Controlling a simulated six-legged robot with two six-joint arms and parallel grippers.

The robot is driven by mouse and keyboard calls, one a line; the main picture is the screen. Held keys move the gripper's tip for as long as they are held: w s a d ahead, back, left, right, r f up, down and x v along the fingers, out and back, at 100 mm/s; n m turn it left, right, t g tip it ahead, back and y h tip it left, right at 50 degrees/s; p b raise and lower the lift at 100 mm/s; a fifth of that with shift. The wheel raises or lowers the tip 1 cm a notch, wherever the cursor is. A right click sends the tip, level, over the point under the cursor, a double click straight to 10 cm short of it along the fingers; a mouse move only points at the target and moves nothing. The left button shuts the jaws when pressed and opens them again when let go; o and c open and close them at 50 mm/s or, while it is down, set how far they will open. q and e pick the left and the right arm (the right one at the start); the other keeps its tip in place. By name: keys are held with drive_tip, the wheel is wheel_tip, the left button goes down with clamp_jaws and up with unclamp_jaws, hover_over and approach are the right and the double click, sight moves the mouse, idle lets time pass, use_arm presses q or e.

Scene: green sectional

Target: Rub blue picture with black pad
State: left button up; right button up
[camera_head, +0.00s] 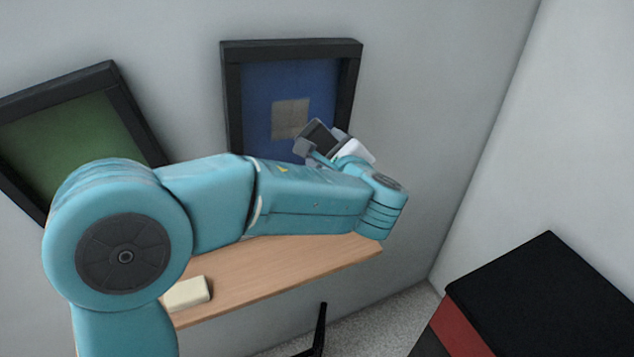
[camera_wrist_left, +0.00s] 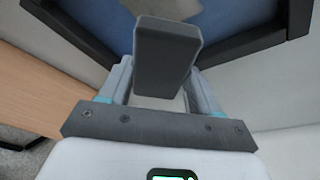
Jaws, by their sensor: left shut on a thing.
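The blue picture (camera_head: 262,98) hangs on the wall in a black frame, with a greyish-beige square patch (camera_head: 291,118) near its middle. My left gripper (camera_head: 314,150) is in front of the picture's lower right part, shut on the black pad (camera_head: 321,136). In the left wrist view the dark pad (camera_wrist_left: 166,58) stands between the two fingers of my left gripper (camera_wrist_left: 160,92), with the blue picture (camera_wrist_left: 100,22) and its frame behind it. I cannot tell whether the pad touches the picture. My right gripper is not in view.
A green picture (camera_head: 70,140) in a black frame hangs tilted at the left. A wooden shelf (camera_head: 290,268) below the pictures bears a cream block (camera_head: 187,293). A black and red box-like piece (camera_head: 545,290) stands at the lower right.

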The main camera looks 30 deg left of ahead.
use_arm(q)
drive_tip(key=shift+w+d+r+m+t, duration=0.15)
drive_tip(key=shift+r+t, duration=0.1)
drive_tip(key=shift+r, duration=0.25)
drive_tip(key=shift+w+d+r+m+t, duration=0.15)
drive_tip(key=shift+r+t, duration=0.1)
drive_tip(key=shift+r, duration=0.25)
drive_tip(key=w+a+p, duration=0.1)
drive_tip(key=w+a, duration=0.2)
drive_tip(key=a, duration=0.1)
drive_tip(key=shift+w+a+p, duration=0.35)
drive_tip(key=shift+w+a, duration=0.6)
drive_tip(key=shift+a, duration=0.1)
drive_tip(key=shift+s, duration=0.1)
